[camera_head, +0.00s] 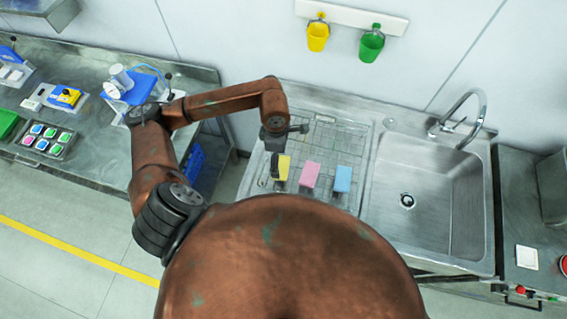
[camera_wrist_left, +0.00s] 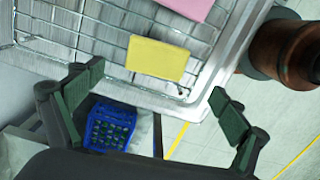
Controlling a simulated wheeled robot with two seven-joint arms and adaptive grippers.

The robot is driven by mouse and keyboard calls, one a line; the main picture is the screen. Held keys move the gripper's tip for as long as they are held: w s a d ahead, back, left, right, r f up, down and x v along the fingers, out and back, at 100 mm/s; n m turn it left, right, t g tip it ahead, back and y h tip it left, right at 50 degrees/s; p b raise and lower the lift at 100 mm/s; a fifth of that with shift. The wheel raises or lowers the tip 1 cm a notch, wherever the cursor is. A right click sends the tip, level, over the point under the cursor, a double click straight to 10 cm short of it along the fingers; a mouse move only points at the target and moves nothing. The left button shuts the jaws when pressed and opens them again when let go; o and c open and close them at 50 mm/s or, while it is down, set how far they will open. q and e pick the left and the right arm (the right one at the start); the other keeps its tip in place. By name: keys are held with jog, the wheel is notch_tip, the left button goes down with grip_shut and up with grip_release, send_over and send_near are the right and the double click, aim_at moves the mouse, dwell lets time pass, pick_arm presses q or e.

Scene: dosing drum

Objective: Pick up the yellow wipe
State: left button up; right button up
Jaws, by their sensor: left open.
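The yellow wipe (camera_head: 285,168) lies on the wire drying rack (camera_head: 337,138) left of the sink, at the left end of a row of three wipes. In the left wrist view the yellow wipe (camera_wrist_left: 158,60) lies flat on the wires near the rack's edge. My left gripper (camera_head: 288,148) is over the rack close to the yellow wipe and partly overlaps it in the head view. In the left wrist view its fingers (camera_wrist_left: 159,82) are wide apart with nothing between them, and the wipe shows beyond the gap. My right gripper is not in view.
A pink wipe (camera_head: 310,175) and a blue wipe (camera_head: 343,179) lie to the right on the rack. The sink (camera_head: 425,190) has a tall tap (camera_head: 467,120). A blue crate (camera_wrist_left: 110,127) stands below the rack's edge.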

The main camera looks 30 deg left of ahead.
aim_at(280, 166)
pick_arm(q)
jog(key=shift+w+a+f+y, duration=0.15)
jog(key=shift+a+y, duration=0.15)
jog(key=shift+a, duration=0.25)
jog(key=shift+f, duration=0.35)
jog(key=f+p, duration=0.1)
jog(key=f, duration=0.3)
jog(key=d+f+p, duration=0.1)
jog(key=f, duration=0.1)
jog(key=shift+p, duration=0.3)
jog(key=shift+f, duration=0.35)
jog(key=shift+c, duration=0.2)
jog(key=c, duration=0.9)
jog(key=shift+r, duration=0.1)
